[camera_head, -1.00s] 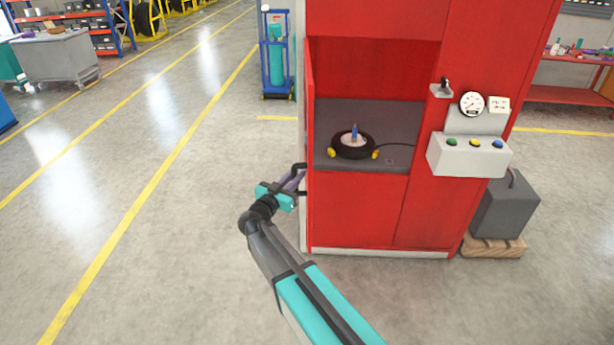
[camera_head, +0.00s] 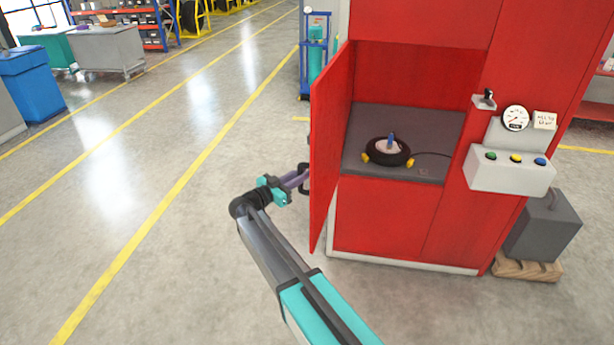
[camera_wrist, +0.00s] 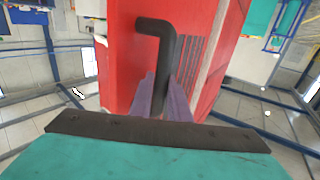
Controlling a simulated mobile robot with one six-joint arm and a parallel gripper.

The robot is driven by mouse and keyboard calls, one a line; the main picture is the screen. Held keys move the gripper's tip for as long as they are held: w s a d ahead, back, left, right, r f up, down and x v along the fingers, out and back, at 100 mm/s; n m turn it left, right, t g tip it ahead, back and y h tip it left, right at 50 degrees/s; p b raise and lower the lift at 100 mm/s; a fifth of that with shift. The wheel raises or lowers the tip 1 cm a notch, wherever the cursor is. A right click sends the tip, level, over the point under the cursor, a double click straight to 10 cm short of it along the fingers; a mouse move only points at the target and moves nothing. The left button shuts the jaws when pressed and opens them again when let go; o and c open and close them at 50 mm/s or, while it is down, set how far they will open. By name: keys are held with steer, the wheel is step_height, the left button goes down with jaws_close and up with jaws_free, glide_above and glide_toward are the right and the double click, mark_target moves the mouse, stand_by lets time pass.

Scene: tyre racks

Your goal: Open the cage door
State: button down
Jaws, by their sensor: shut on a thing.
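The red cage door (camera_head: 332,130) is swung partly out from the left side of the red cabinet (camera_head: 378,222). Its black handle (camera_head: 305,180) is on the door's outer face. My gripper (camera_head: 300,181) is shut on that handle. In the wrist view the purple fingers (camera_wrist: 166,95) close around the black bent handle (camera_wrist: 158,30), with the red door face (camera_wrist: 125,50) behind it. Inside the open cage a small tyre (camera_head: 387,151) on a pale hub lies on the dark floor, with yellow clamps at its sides.
A control box (camera_head: 510,172) with green, yellow and blue buttons and a gauge (camera_head: 515,118) are on the cabinet's right front. A grey unit (camera_head: 545,228) stands on a pallet at right. A blue trolley (camera_head: 316,60) stands behind the door.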

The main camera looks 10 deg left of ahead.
steer(key=shift+s+a+f, duration=0.2)
steer(key=shift+s+f, duration=0.05)
steer(key=shift+f, duration=0.3)
steer(key=c, duration=1.9)
jaws_free()
steer(key=shift+r, duration=0.2)
steer(key=b+v, duration=0.5)
steer(key=v, duration=0.9)
steer(key=shift+b, duration=0.3)
steer(key=shift+w, duration=0.1)
